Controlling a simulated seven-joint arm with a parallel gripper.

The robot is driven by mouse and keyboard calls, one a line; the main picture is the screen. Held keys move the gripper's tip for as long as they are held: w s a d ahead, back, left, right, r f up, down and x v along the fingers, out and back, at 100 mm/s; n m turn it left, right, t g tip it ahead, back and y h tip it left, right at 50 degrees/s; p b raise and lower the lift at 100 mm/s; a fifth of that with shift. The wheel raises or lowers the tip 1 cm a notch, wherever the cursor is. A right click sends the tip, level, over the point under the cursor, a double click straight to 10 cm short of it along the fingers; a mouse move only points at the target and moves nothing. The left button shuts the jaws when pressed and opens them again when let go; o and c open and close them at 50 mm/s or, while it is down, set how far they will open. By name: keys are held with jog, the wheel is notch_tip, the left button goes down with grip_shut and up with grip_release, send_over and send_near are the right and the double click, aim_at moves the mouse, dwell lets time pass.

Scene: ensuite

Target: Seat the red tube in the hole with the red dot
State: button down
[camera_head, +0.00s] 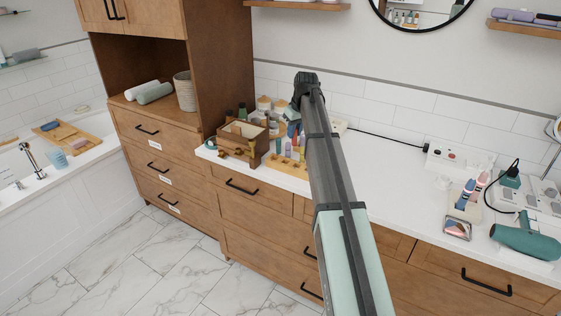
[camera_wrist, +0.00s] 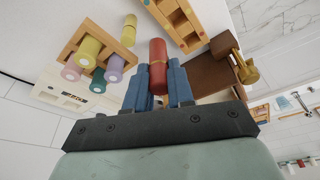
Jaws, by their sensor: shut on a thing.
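In the wrist view my gripper (camera_wrist: 159,82) has its blue fingers shut on the red tube (camera_wrist: 158,55), which sticks out past the fingertips. A wooden rack (camera_wrist: 76,38) at the left holds yellow, pink and purple tubes. A second wooden rack (camera_wrist: 184,22) with a row of openings lies beyond the red tube. A yellow tube (camera_wrist: 129,28) is close to the red tube on its left.
In the head view a wooden box (camera_head: 238,146) stands left of the gripper, with bottles behind it. A tall wooden cabinet (camera_head: 222,60) borders the counter (camera_head: 385,178). The counter's middle is mostly clear. A teal hair dryer (camera_head: 525,240) lies at the right.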

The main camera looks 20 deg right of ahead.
jog(key=w+a, duration=0.2)
jog(key=a, duration=0.6)
jog(key=shift+m, duration=0.8)
jog(key=shift+s+d+f+x, duration=0.1)
jog(key=shift+s+d+x, duration=0.15)
jog(key=shift+x, duration=1.3)
jog(key=shift+s+d+f+x, duration=0.15)
jog(key=shift+d+x, duration=0.25)
jog(key=shift+x, duration=1.1)
jog(key=shift+s+d+x, duration=0.2)
jog(key=shift+d+x, duration=0.1)
jog(key=shift+x, duration=1.25)
jog(key=c, duration=1)
grip_release()
jog(key=v, duration=1.2)
jog(key=shift+s+a+r, duration=0.1)
jog(key=shift+a, duration=0.15)
